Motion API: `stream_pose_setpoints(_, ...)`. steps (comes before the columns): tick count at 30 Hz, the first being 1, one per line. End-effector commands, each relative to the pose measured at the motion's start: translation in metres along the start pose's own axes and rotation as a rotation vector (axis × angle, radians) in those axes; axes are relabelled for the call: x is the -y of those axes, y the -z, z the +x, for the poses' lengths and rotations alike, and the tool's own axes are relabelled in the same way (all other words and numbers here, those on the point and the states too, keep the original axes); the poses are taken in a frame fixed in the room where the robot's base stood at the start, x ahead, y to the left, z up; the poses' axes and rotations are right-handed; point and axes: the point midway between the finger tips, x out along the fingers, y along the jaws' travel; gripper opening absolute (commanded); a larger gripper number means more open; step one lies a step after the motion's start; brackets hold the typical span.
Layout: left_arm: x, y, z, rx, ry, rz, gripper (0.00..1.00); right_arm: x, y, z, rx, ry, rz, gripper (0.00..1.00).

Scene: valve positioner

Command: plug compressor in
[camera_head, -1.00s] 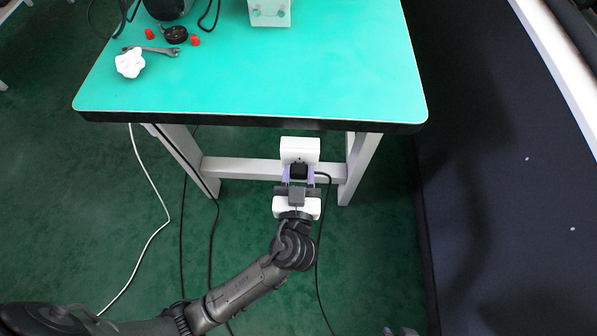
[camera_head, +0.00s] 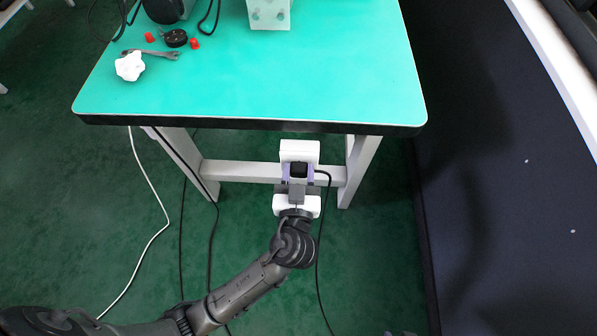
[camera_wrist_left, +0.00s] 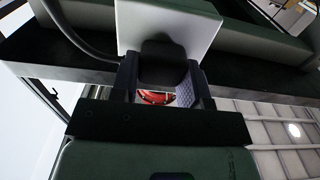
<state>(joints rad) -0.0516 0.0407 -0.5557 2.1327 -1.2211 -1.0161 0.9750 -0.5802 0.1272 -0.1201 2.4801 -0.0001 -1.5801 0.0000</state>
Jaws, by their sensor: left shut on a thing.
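A white socket box (camera_head: 300,151) is on the crossbar below the table, and its pale face shows at the top of the left wrist view (camera_wrist_left: 185,27). My left gripper (camera_head: 298,176) is shut on the black plug (camera_head: 299,170), one finger on each side of it. In the left wrist view, the plug (camera_wrist_left: 163,64) is between the fingertips and right up against the box. Whether its pins are inside the box is hidden. A black cable (camera_head: 319,245) runs from beside the plug down to the floor. My right gripper is not clearly visible.
The green tabletop (camera_head: 330,85) overhangs the socket area. A wrench (camera_head: 152,52), red caps and a white knob (camera_head: 130,66) lie on it at the left. Table legs (camera_head: 362,165) flank the crossbar (camera_head: 240,171). A white cable (camera_head: 158,210) hangs at the left.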

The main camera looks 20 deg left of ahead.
Motion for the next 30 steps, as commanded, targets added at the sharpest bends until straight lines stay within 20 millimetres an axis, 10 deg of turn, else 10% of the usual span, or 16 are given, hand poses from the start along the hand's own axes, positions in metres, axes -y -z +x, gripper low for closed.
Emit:
stream_pose_setpoints(10, 0.0, 0.0, 0.0, 0.0, 0.0, 0.0, 0.72, 0.001, 0.0, 0.0, -0.001, 0.003, 0.003, 0.43)
stream_pose_setpoints(19, 0.0, 0.0, -0.004, 0.002, 0.0, 0.0, 0.72, 0.003, 0.001, -0.002, -0.001, 0.007, 0.009, 0.43)
stream_pose_setpoints(30, 0.0, 0.001, -0.066, 0.006, -0.002, 0.0, 0.72, 0.002, 0.006, -0.017, -0.002, 0.008, 0.01, 0.43)
